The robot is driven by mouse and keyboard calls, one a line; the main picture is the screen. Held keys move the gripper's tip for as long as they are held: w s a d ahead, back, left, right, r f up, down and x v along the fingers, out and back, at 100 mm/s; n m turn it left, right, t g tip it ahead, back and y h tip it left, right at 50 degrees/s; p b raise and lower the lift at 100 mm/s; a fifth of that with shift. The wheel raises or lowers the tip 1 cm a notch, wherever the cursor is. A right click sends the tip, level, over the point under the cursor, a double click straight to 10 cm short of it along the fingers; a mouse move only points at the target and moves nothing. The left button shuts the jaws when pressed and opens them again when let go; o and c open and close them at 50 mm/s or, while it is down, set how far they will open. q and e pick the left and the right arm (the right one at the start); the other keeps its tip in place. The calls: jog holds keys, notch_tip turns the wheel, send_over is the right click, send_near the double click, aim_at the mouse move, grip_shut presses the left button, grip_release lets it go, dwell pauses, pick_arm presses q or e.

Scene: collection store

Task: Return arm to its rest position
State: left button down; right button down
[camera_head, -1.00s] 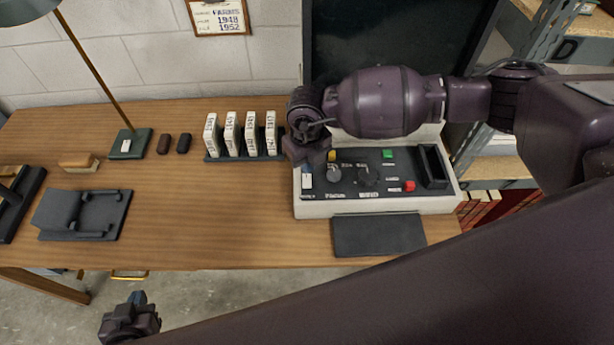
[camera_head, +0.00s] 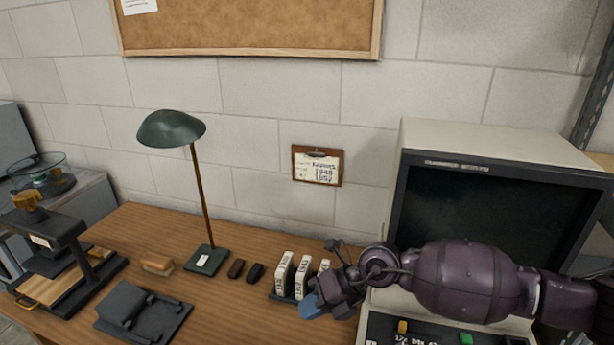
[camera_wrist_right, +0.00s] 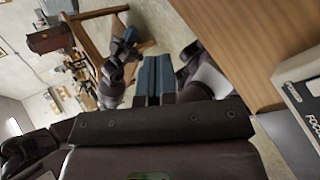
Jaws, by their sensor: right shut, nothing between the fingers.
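My right arm comes in from the right in the head view, in front of the reader screen. Its gripper (camera_head: 311,306) hangs over the desk, in front of the white boxes. In the right wrist view, the blue fingers of this gripper (camera_wrist_right: 155,78) are together with nothing between them. A dark gripper with blue tips (camera_wrist_right: 130,36), which looks like my left one, shows beyond them beside the desk. Its opening is too small to judge. The left gripper is out of the head view.
The microfilm reader (camera_head: 590,172) stands at the right, its controls partly hidden by my arm. White boxes (camera_head: 284,272) stand in a rack near my gripper. A green lamp (camera_head: 171,129), a dark stand (camera_head: 140,312) and a wooden-based press (camera_head: 50,290) are further left.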

jog(key=a+r+m+t+y, duration=0.1)
jog(key=a+r+m+y, duration=0.1)
jog(key=a+r+y, duration=0.35)
jog(key=w+d+r+m+t+y, duration=0.2)
jog(key=w+d+r+m+t, duration=0.2)
jog(key=r+m+t, duration=0.5)
jog(key=s+d+f+m+t+h, duration=0.25)
jog(key=d+f+m+h, duration=0.45)
jog(key=d+f+m, duration=0.4)
jog(key=s+d+f+m+t+h, duration=0.25)
jog(key=d+f+m+h, duration=0.55)
jog(key=m, duration=0.5)
jog(key=s+d+f+m+g, duration=0.1)
jog(key=s+d+f, duration=0.2)
jog(key=s+f, duration=0.1)
jog(key=s+d+f+m+g+h, duration=0.1)
jog(key=s+d+f+m, duration=0.1)
jog(key=s+f, duration=0.3)
jog(key=s+d+f+m+h+b, duration=0.1)
jog(key=s+d+f, duration=0.3)
jog(key=s, duration=0.3)
jog(key=shift+s+d+f+m+g, duration=0.1)
jog(key=shift+s+f+m+g, duration=0.25)
jog(key=shift+f, duration=0.35)
